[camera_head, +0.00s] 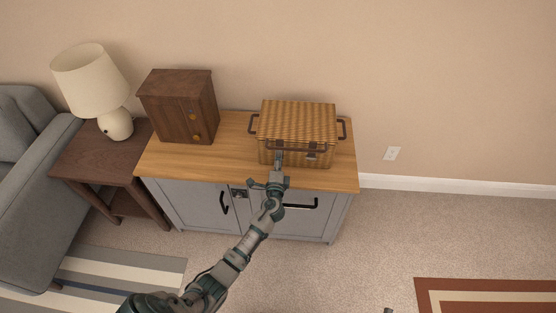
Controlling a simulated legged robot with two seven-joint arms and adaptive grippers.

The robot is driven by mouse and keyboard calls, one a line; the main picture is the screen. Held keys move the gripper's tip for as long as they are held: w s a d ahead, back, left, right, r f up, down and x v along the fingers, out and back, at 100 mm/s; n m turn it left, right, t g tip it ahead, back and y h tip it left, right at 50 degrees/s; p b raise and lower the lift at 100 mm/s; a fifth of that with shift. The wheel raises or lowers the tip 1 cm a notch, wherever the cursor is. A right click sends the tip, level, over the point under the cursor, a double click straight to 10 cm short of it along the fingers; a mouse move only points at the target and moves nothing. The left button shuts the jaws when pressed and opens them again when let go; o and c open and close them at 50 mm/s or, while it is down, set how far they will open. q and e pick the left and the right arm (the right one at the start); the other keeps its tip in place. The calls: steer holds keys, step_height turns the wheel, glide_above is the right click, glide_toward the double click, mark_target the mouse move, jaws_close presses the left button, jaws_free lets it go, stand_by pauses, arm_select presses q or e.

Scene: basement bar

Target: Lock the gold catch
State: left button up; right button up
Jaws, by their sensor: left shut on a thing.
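A wicker basket (299,116) with a closed lid, dark side handles and dark front fittings stands on the wooden-topped cabinet. My left gripper (279,158) reaches up to the basket's front, left of its middle. It is shut on a front fitting there, which its fingers mostly hide. A dark wooden box (172,105) stands to the left on the same top. Two small gold pieces show on its front, an upper one (193,117) and a lower one (196,138). They are too small to tell whether either is a locked catch. My left gripper is well to their right.
The cabinet (155,159) has grey doors with black handles and free top between box and basket. A side table (84,158) with a lamp (92,82) and a grey sofa (35,170) stand left.

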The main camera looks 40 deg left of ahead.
arm_select(q)
steer(key=shift+d+f, duration=0.15)
steer(key=shift+f, duration=0.15)
steer(key=o, duration=1.1)
steer(key=shift+o, duration=0.2)
steer(key=shift+r, duration=0.1)
steer(key=v, duration=1.2)
